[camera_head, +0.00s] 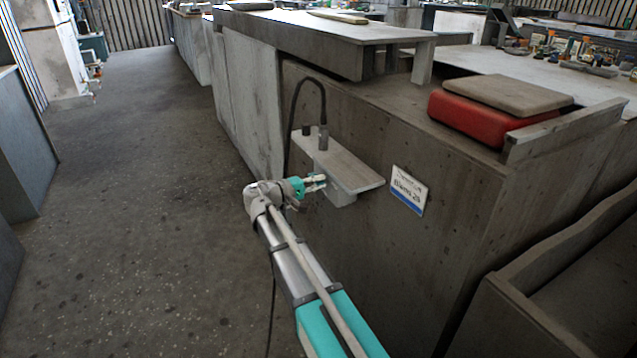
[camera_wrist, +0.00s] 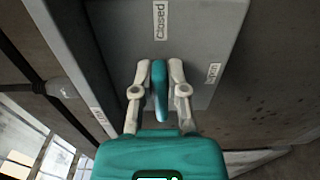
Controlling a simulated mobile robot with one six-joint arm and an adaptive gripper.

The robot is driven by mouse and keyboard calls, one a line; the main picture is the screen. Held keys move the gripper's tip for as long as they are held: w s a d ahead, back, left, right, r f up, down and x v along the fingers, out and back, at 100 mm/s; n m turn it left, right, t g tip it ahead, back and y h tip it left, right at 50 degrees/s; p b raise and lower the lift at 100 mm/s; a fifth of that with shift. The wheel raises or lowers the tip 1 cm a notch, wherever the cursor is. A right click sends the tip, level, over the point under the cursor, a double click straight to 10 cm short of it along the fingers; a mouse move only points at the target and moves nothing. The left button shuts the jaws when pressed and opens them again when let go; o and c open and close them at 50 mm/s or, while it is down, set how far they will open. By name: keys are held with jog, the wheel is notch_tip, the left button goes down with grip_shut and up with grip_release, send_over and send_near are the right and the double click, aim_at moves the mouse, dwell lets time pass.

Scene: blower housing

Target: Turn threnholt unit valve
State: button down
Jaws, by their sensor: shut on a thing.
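The valve handle (camera_wrist: 160,95) is a narrow teal lever on the grey face of a box-like unit (camera_wrist: 210,35). It lines up with the "Closed" label (camera_wrist: 160,20) above it in the wrist view. My gripper (camera_wrist: 160,72) has its two pale fingers on either side of the lever, shut on it. A second label (camera_wrist: 212,74) to the right is sideways and hard to read. In the head view my gripper (camera_head: 314,183) is at the left side of the unit (camera_head: 342,178); the lever is mostly hidden there.
The unit is mounted on a grey cabinet (camera_head: 440,220), under a small shelf with a black hose (camera_head: 298,95). A sign (camera_head: 408,190) is right of it. A red case (camera_head: 490,115) lies on top. The floor (camera_head: 140,200) to the left is clear.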

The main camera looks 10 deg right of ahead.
jog(key=shift+f+m, duration=0.1)
jog(key=shift+m, duration=0.3)
jog(key=c, duration=0.7)
grip_release()
jog(key=shift+o, duration=0.2)
jog(key=shift+a, duration=0.15)
jog(key=v, duration=1.2)
jog(key=shift+s, duration=0.15)
